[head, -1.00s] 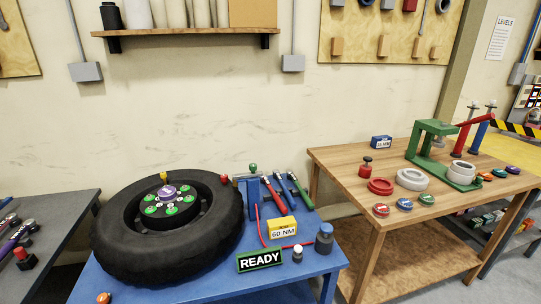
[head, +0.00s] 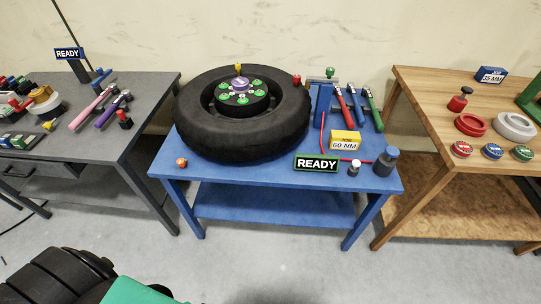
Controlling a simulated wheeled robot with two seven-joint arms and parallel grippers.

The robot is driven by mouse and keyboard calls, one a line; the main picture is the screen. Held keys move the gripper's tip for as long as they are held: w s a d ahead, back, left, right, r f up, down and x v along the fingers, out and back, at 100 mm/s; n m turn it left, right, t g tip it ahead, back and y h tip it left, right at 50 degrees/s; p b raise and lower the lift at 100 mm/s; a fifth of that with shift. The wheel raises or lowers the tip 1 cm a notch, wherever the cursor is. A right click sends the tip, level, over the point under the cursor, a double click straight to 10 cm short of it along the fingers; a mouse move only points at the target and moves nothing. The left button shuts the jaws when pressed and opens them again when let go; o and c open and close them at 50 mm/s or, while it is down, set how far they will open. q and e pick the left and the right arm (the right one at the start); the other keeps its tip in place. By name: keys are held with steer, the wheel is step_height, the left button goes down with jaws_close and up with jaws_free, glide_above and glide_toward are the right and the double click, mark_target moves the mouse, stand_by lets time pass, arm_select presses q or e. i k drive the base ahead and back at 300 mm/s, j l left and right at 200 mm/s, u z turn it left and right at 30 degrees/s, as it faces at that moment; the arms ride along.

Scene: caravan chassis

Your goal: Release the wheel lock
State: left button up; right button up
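A black wheel (head: 243,112) lies flat on the blue table (head: 285,182). A red knob (head: 297,80) stands at the tyre's right edge, and a green-topped knob (head: 329,72) stands behind the blue block. An orange-red knob (head: 181,162) sits at the table's front left corner. I cannot tell which of these is the wheel lock. Neither gripper shows.
A READY sign (head: 317,163), a yellow 60 NM box (head: 345,140), coloured wrenches (head: 361,107) and a dark blue bottle-like weight (head: 386,162) fill the table's right side. A grey bench (head: 150,100) stands left, a wooden table (head: 410,115) right.

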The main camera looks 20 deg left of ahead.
mark_target(181, 163)
steer(key=k+l+u, duration=0.1)
steer(key=u, duration=1.4)
